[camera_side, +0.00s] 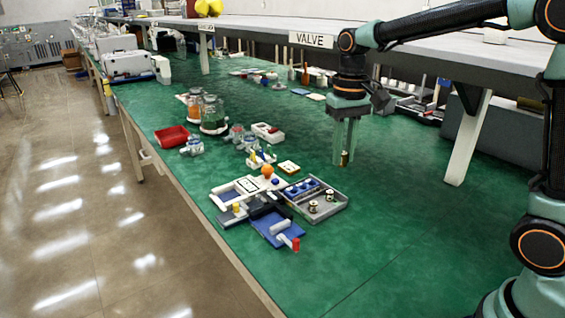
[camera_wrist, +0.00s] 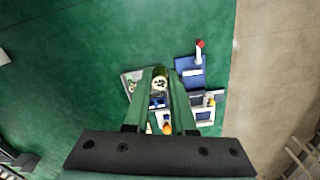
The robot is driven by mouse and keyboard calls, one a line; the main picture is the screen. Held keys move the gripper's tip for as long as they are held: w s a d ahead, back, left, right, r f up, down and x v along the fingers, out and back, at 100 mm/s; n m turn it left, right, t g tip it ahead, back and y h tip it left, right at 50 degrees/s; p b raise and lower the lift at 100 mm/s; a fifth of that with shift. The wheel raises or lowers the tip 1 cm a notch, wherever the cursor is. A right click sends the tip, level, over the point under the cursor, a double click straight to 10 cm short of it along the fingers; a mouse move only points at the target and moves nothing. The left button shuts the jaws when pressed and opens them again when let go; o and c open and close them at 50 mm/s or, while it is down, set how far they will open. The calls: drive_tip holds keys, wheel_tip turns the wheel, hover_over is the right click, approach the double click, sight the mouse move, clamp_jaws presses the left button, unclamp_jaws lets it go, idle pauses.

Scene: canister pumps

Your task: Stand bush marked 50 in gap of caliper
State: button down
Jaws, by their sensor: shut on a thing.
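My gripper (camera_side: 345,160) is shut on a small brass-coloured bush (camera_side: 345,157), held above the green bench to the right of the tray. In the wrist view the bush (camera_wrist: 160,83) sits between the fingertips (camera_wrist: 160,74); its pale end has dark marking too small to read. What looks like the caliper, a blue plate (camera_side: 277,232) with pale blocks and a red-ended part (camera_side: 295,244), lies at the near side of the group. It also shows in the wrist view (camera_wrist: 190,79), with a space between the pale blocks. My gripper is apart from it.
A grey tray (camera_side: 335,207) holds two more bushes (camera_side: 313,206) and a blue block (camera_side: 302,188). Beside it are white frames, dark parts and an orange ball (camera_side: 267,170). Jars (camera_side: 212,115) and a red bin (camera_side: 172,136) stand farther back. The bench right of the tray is clear.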

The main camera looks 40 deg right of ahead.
drive_tip(key=s+a+n, duration=0.1)
drive_tip(key=s+n, duration=0.2)
drive_tip(key=m, duration=1.5)
hover_over(322, 208)
wheel_tip(322, 208, down, 2)
drive_tip(key=shift+m, duration=0.3)
wheel_tip(322, 208, down, 20)
drive_tip(key=shift+r, duration=0.1)
drive_tip(key=c, duration=1.1)
unclamp_jaws()
drive_tip(key=shift+o, duration=0.4)
